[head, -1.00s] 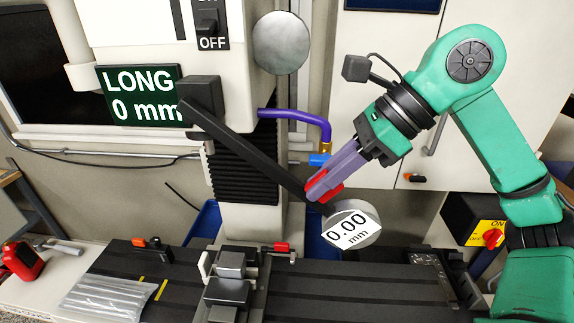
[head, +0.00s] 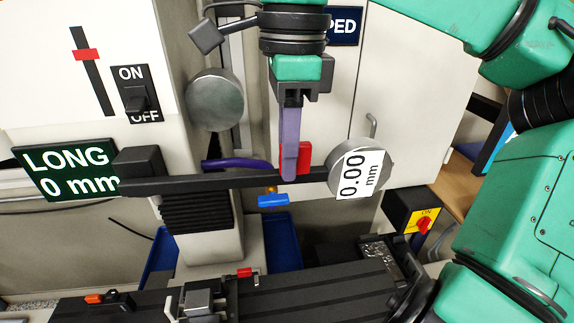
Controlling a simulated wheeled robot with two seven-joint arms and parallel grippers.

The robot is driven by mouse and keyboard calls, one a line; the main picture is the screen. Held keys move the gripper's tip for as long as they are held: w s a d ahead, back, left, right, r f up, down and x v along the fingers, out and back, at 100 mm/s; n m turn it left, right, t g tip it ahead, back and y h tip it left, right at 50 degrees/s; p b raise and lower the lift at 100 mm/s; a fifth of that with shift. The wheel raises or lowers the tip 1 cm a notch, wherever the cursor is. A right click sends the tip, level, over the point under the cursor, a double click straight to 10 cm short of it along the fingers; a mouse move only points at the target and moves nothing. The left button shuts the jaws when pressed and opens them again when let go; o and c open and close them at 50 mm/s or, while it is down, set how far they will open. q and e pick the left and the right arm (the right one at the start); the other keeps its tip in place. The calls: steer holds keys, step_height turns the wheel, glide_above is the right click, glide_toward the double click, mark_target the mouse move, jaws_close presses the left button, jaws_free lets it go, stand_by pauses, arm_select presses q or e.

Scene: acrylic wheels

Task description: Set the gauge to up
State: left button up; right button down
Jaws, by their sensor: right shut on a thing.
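The gauge (head: 360,168) is a round grey dial with a white face reading 0.00 mm, its text turned to run upward. It sits at the right end of a black arm (head: 220,183), which runs almost level from a dark block (head: 138,162) on the machine. The far finger is partly hidden. My left gripper is out of view.
A green LONG 0 mm sign (head: 66,170) is at the left, below an ON/OFF switch (head: 137,95). A blue-handled valve (head: 272,199) hangs under the arm. The machine bed (head: 310,290) with a vise (head: 200,299) lies below.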

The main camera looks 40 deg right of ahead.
steer(key=shift+r+h, duration=0.3)
steer(key=shift+r, duration=0.2)
steer(key=c, duration=0.8)
jaws_free()
steer(key=shift+a, duration=0.1)
steer(key=shift+c, duration=0.2)
